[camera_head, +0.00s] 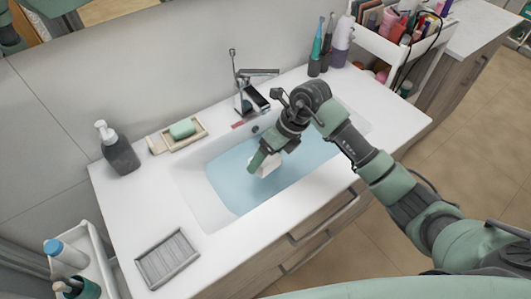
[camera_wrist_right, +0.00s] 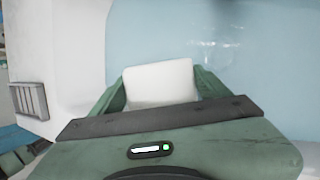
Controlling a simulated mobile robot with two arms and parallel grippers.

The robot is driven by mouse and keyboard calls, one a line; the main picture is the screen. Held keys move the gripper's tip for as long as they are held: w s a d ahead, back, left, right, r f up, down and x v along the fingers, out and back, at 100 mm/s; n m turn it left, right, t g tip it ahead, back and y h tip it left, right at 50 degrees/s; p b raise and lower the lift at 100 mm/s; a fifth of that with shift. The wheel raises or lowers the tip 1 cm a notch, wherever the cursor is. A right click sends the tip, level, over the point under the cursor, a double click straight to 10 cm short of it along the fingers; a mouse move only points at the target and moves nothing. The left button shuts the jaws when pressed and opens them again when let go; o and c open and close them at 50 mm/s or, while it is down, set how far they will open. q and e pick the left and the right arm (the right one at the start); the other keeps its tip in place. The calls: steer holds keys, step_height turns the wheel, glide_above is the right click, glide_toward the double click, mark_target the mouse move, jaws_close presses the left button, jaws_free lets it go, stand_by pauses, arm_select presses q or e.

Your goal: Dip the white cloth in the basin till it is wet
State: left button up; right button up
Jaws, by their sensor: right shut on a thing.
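My right gripper (camera_head: 262,163) reaches down over the basin (camera_head: 188,186) in the head view. It is shut on the white cloth (camera_head: 270,163), which hangs at the water (camera_head: 235,180); I cannot tell how deep it sits. In the right wrist view the cloth (camera_wrist_right: 160,82) is a pale block between the two green fingers, with blue water (camera_wrist_right: 250,45) behind it. My left gripper is not in view.
A faucet (camera_head: 250,98) stands behind the basin. A soap dish with green soap (camera_head: 182,128) and a dark pump bottle (camera_head: 118,150) stand at the back left. A grey slatted tray (camera_head: 167,258) lies front left. Toothbrushes (camera_head: 317,45) and a filled cart (camera_head: 385,45) are at the back right.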

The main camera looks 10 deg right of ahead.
step_height(320, 180, down, 10)
steer(key=b, duration=0.7)
steer(key=shift+r, duration=0.1)
steer(key=shift+o, duration=0.2)
steer(key=shift+s+f+b, duration=0.15)
steer(key=shift+f+b, duration=0.1)
steer(key=shift+b, duration=0.1)
steer(key=shift+s+f, duration=0.1)
steer(key=shift+w+r+p, duration=0.2)
steer(key=shift+r+p, duration=0.65)
steer(key=shift+r, duration=0.1)
steer(key=shift+w+r+p, duration=0.1)
steer(key=shift+r+p, duration=3.75)
steer(key=shift+r, duration=2.35)
